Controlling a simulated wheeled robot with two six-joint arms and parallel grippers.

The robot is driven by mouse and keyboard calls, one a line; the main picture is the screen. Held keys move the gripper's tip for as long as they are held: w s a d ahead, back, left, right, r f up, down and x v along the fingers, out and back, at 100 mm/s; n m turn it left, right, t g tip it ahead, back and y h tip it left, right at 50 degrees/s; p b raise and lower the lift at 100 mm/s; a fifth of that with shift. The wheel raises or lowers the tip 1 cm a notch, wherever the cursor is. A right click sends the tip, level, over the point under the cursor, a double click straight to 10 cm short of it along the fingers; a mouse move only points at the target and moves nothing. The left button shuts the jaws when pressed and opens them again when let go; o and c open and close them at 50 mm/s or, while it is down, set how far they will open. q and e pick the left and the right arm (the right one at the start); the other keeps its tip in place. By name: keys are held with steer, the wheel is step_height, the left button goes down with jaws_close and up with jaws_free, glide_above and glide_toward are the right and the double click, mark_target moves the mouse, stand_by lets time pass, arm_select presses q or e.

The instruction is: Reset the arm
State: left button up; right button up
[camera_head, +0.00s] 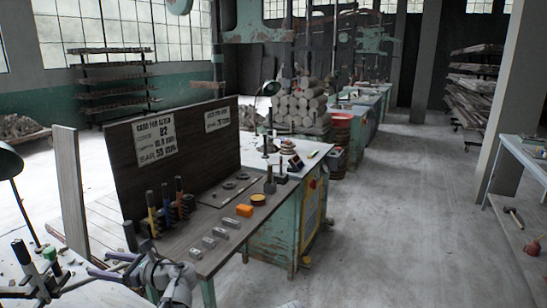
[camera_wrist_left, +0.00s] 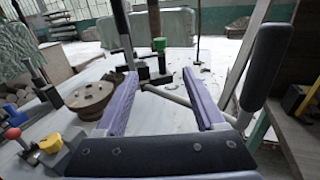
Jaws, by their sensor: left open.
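My left gripper (camera_head: 102,265) is at the lower left of the head view, its purple fingers pointing left beside the front end of the workbench. In the left wrist view the two purple fingers (camera_wrist_left: 160,76) are spread wide, with nothing held between them. Past the fingertips stand dark posts, one with a green-capped part (camera_wrist_left: 159,45), on a pale table top (camera_wrist_left: 165,128). A round brown disc (camera_wrist_left: 92,97) lies on that table, left of the fingers and apart from them. My right gripper is not in view.
A red knob (camera_wrist_left: 13,133) and yellow knob (camera_wrist_left: 51,143) sit left of the gripper. The floor (camera_head: 400,230) at right is mostly clear.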

arm_select(q)
steer(key=s+d+f+n+h+p, duration=0.2)
steer(key=d+f+n+h+p, duration=0.15)
steer(key=d, duration=0.45)
steer(key=s+d+f+n+h+p, duration=0.2)
steer(key=d+f+n+h, duration=0.3)
steer(key=d, duration=0.3)
steer(key=s+d+f+n+g+h+p, duration=0.1)
steer(key=s+d+n+h+p, duration=0.1)
steer(key=d, duration=0.9)
steer(key=s+d+f+n+g+h+p, duration=0.1)
steer(key=s+d+f+n+h+p, duration=0.1)
steer(key=s+d+n+h, duration=0.3)
steer(key=s+d+h+p, duration=0.1)
steer(key=s+d, duration=0.3)
steer(key=d, duration=0.2)
steer(key=shift+g, duration=0.4)
